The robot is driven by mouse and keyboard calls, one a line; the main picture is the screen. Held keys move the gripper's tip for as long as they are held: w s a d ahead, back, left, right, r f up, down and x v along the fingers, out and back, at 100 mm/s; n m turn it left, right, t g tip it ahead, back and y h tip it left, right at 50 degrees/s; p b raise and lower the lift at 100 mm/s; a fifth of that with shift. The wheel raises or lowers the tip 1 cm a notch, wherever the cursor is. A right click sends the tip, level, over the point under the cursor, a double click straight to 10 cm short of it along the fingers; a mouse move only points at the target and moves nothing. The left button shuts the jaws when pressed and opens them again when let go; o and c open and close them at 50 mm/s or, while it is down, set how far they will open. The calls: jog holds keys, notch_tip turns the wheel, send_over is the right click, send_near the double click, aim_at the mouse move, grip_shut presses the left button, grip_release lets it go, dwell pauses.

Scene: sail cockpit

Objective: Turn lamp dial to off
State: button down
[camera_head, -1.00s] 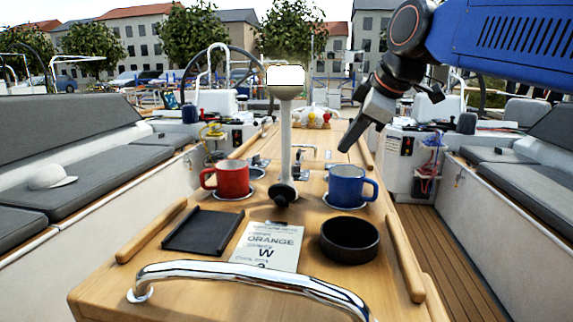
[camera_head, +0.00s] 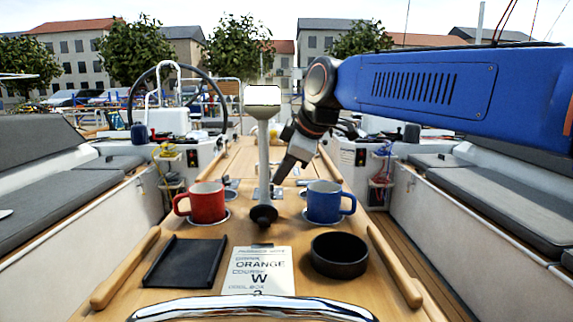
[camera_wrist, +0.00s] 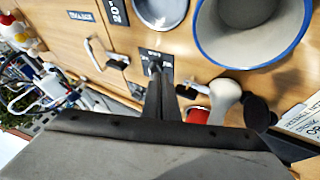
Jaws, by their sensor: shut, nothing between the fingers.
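The lamp (camera_head: 263,140) has a white post with a bright, white head and stands upright on the table between the mugs. My gripper (camera_head: 277,181) is shut and empty, pointing down just right of the lamp post, above the table. Its fingers (camera_wrist: 161,80) also show in the wrist view, to the left of the lamp and apart from the black piece.
A red mug (camera_head: 207,202) stands left of the lamp and a blue mug (camera_head: 324,201) right of it. A black tray (camera_head: 186,262), a printed card (camera_head: 259,272) and a black bowl (camera_head: 339,254) lie in front. A chrome rail (camera_head: 250,308) crosses the near edge.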

aim_at(271, 190)
jog(key=shift+x, duration=2)
jog(key=shift+d, duration=0.1)
jog(key=shift+w+d+n+g+y, duration=0.2)
jog(key=shift+w+n+g+y, duration=0.3)
jog(key=shift+n, duration=0.4)
jog(key=n, duration=0.1)
jog(key=w+n+g, duration=0.1)
jog(key=n+g+y, duration=0.1)
jog(key=shift+w+d+r+n, duration=0.2)
jog(key=shift+d+n, duration=0.1)
jog(key=shift+n, duration=0.1)
jog(key=n+g, duration=0.1)
jog(key=n, duration=0.1)
jog(key=w+n+g, duration=0.1)
jog(key=n, duration=0.1)
jog(key=shift+w+g+y, duration=0.1)
jog(key=shift+g+y, duration=0.2)
jog(key=shift+y, duration=0.1)
jog(key=shift+w+n, duration=0.1)
jog(key=shift+n, duration=0.5)
